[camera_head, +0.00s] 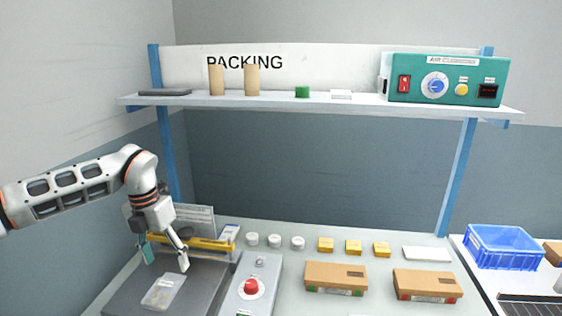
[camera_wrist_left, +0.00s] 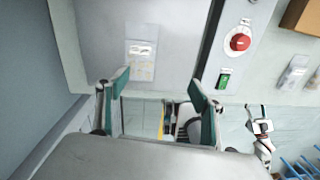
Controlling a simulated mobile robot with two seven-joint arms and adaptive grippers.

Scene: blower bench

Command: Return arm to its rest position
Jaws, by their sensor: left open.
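My left gripper (camera_head: 165,257) hangs from the arm at the left of the head view, pointing down. It is open, with its green-padded fingers apart and nothing between them. Below it a clear packet (camera_head: 163,291) lies on a dark grey plate (camera_head: 198,296). In the left wrist view the fingers (camera_wrist_left: 160,88) are spread and the packet (camera_wrist_left: 141,52) lies flat beyond them, apart from them. What looks like my right gripper (camera_wrist_left: 259,112) shows small at the right of the left wrist view. Its jaw state is too small to tell.
A control box with a red button (camera_head: 251,287) stands right of the plate. A yellow bar (camera_head: 205,243) lies behind it. White jars, yellow boxes and two cartons (camera_head: 336,276) sit to the right. A blue crate (camera_head: 503,247) stands farther right. A shelf (camera_head: 320,105) spans above.

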